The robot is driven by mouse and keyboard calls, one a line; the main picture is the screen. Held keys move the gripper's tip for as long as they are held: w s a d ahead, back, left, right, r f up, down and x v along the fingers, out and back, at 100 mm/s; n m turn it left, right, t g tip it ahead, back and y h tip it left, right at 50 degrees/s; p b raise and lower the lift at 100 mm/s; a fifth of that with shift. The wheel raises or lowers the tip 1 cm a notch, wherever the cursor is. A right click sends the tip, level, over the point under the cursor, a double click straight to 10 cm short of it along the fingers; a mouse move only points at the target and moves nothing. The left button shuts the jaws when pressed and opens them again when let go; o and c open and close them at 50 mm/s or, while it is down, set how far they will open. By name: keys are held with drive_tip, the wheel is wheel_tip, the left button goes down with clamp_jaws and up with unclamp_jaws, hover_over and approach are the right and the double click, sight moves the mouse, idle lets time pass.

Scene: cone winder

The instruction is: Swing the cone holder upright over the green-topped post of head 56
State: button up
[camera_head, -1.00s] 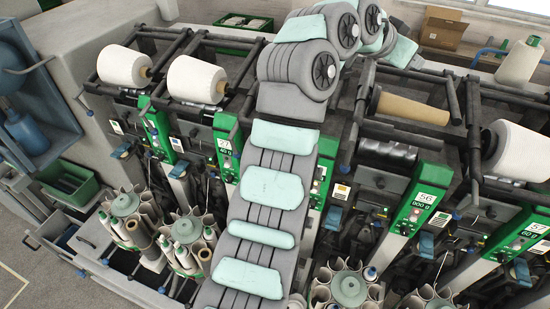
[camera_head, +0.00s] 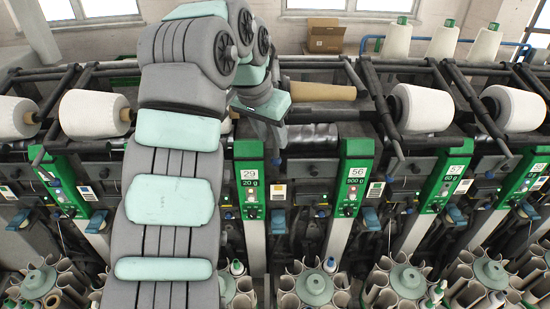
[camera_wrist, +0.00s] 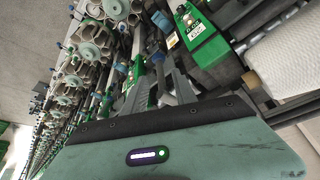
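The green-topped post of head 56 (camera_head: 357,160) stands right of centre in the head view, with a "56" and "900 g" label. Behind and above it lies a tan, bare-looking cone (camera_head: 322,92), level, its left end hidden by my arm.
White cones (camera_head: 425,108) sit on neighbouring holders. Round bobbin magazines (camera_head: 314,285) stand below. In the wrist view a green post top (camera_wrist: 200,42) and a white cone (camera_wrist: 288,52) are close.

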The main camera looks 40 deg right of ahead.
sight(275, 144)
drive_tip(key=shift+p+x, duration=0.6)
drive_tip(key=shift+x, duration=2.1)
clamp_jaws()
